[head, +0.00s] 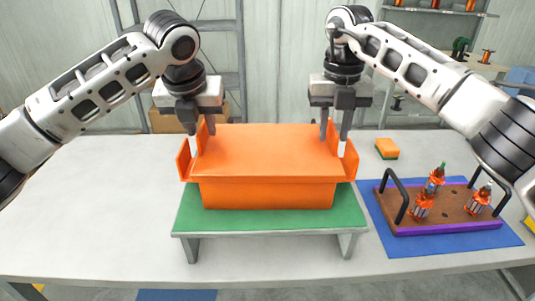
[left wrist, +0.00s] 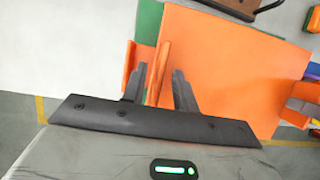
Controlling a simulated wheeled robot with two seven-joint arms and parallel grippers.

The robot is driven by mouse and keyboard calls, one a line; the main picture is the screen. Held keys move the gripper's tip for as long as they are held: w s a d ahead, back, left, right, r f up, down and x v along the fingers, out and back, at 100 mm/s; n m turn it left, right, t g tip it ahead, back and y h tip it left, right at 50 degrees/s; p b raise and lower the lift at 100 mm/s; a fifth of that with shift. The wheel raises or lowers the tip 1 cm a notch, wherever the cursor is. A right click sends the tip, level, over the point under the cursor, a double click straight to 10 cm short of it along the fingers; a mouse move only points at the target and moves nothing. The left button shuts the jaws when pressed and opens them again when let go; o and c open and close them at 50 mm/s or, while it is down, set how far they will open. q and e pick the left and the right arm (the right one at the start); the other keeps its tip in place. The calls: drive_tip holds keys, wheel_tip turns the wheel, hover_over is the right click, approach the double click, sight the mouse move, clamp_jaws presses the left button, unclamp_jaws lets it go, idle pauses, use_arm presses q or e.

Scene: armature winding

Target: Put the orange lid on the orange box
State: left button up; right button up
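The orange lid (head: 268,148) lies over the orange box (head: 267,195), which stands on a green-topped stand (head: 270,220). Upright orange tabs rise at the left and right ends. The lid's broad top also shows in the left wrist view (left wrist: 225,70). My left gripper (head: 201,140) is at the left end, its fingers apart on either side of an upright tab, which shows between them in the left wrist view (left wrist: 158,75). My right gripper (head: 334,138) is at the right end, fingers apart around a tab. Whether the lid is fully seated cannot be told.
A blue mat (head: 400,243) on the right holds a brown tray (head: 450,228) with black handles and several small orange-and-metal parts. An orange-and-green block (head: 387,148) lies behind it. The white table (head: 95,215) is clear on the left. Shelves stand at the back.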

drive_tip(key=shift+r, duration=0.25)
use_arm(q)
drive_tip(key=v, duration=1)
drive_tip(key=shift+s+r, duration=0.2)
drive_tip(key=shift+r, duration=0.05)
use_arm(e)
wheel_tip(320, 180, up, 12)
drive_tip(key=shift+f, duration=0.2)
use_arm(q)
drive_tip(key=o, duration=0.7)
use_arm(e)
drive_tip(key=o, duration=0.7)
